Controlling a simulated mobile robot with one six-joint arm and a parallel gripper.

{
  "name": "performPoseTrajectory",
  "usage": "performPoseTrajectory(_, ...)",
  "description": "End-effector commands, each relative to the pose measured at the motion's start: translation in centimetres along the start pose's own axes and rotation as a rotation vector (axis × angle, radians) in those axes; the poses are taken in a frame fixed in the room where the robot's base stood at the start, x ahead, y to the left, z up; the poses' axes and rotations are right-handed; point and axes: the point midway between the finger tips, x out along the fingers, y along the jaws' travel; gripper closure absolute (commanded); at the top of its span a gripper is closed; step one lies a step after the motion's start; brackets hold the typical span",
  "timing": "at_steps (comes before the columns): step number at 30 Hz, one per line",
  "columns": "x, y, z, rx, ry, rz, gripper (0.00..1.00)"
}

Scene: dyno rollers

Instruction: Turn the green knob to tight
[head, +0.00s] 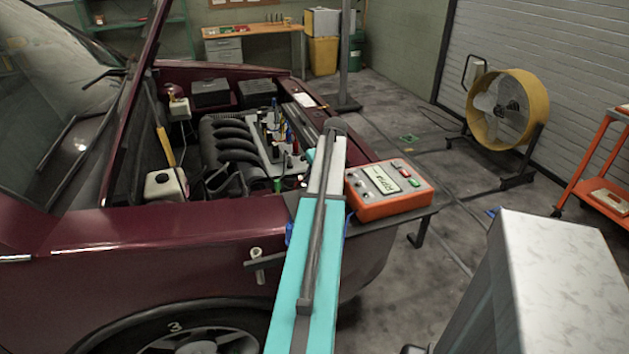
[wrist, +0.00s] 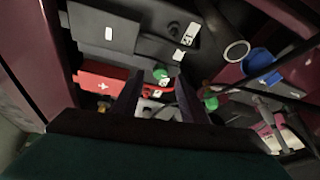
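In the wrist view, a small round green knob (wrist: 161,75) shows between and just beyond the tips of my gripper (wrist: 157,84). Its two dark fingers are apart with nothing held between them. A second green piece (wrist: 210,101) shows to the right of the right finger. I cannot tell which green piece is the task's knob, nor read any marking for tight. In the head view, my teal arm reaches over the car's front edge and hides the gripper. A small green part (head: 277,185) shows left of the arm at the engine.
In the wrist view, a red box with a white cross (wrist: 98,80) lies left, and a blue cap (wrist: 259,63) and white ring (wrist: 237,51) lie right. In the head view, an orange tester (head: 385,206) sits right of my arm; several coloured upright parts crowd the engine (head: 228,142).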

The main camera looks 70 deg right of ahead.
Motion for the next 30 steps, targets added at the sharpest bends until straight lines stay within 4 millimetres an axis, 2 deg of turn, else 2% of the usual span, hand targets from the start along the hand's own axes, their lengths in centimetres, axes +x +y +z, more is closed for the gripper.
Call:
performPoseTrajectory(18,-8.5,0.0,-0.1,0.0,0.003,0.001,0.6)
performPoseTrajectory(24,-10.2,0.0,-0.1,0.0,0.003,0.0,0.6)
performPoseTrajectory(30,-10.7,-0.1,-0.1,0.0,0.002,-0.001,0.6)
